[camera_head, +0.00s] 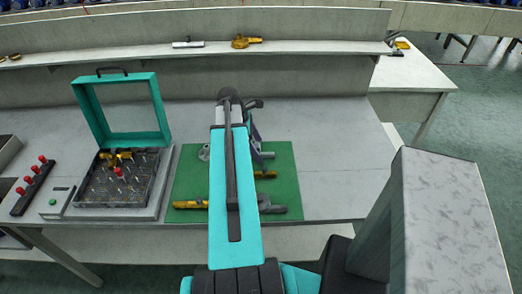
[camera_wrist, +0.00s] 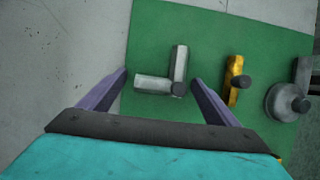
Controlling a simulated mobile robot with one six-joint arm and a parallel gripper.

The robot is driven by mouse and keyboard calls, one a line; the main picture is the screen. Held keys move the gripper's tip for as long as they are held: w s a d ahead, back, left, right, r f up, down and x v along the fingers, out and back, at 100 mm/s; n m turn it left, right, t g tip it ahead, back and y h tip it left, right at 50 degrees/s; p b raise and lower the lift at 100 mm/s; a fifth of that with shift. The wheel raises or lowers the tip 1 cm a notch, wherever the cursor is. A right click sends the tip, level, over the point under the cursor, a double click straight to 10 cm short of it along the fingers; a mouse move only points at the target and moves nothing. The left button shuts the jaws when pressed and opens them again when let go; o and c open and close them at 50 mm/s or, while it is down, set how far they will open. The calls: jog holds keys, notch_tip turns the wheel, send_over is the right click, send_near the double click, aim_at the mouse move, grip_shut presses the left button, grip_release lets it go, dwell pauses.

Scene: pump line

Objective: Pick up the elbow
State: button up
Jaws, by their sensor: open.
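The elbow (camera_wrist: 178,66), a grey L-shaped pipe piece with a dark round end, lies on the green mat (camera_wrist: 225,30) in the wrist view. My gripper (camera_wrist: 160,77) is open and empty. In that view its two purple fingers stand to the left and right of the elbow, with the elbow between the fingertips. I cannot tell how high the fingertips are above it. In the head view my arm covers much of the mat and hides most of the gripper.
A yellow fitting (camera_wrist: 235,80) and a grey round flanged part (camera_wrist: 286,101) lie to the elbow's right. Longer parts (camera_head: 273,209) lie along the mat's front. A teal-lidded case (camera_head: 118,178) stands open at left. The bench right of the mat is clear.

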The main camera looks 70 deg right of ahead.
jog(key=c, duration=1.2)
jog(key=shift+c, duration=0.2)
jog(key=shift+r, duration=0.1)
jog(key=shift+r+b, duration=0.6)
jog(key=shift+r, duration=1)
jog(key=a+b, duration=0.1)
jog(key=a, duration=0.2)
jog(key=w+a+b, duration=0.1)
jog(key=a, duration=0.3)
jog(key=w+a+b, duration=0.1)
jog(key=a, duration=0.3)
jog(key=shift+w+r, duration=0.25)
jog(key=shift+r, duration=0.1)
jog(key=shift+w+a+r+b, duration=0.1)
jog(key=shift+w+a+b, duration=0.15)
jog(key=shift+a+b, duration=0.3)
jog(key=shift+w+a+r+b, duration=0.1)
jog(key=shift+w+a+b, duration=0.2)
jog(key=shift+b, duration=1.2)
